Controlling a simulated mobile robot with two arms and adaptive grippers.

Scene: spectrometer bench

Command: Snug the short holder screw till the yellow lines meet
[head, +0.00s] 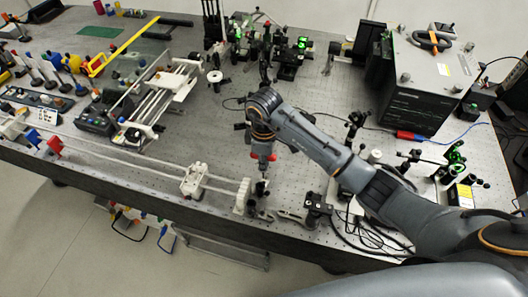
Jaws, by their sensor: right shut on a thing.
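My right gripper (263,172) reaches in from the right and points down near the front edge of the bench. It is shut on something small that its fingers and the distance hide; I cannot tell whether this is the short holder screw. Just below and left of it is a white block (242,195) at the end of the long white rails. Small dark mounts (258,212) sit below the fingertips. The yellow lines are too small to make out. My left gripper is not in view.
A white carriage (194,180) sits on the rails to the left. A dark bracket (313,210) stands to the right by the front edge, near loose black cables. A large dark instrument box (425,85) stands at the back right. The middle of the bench is mostly clear.

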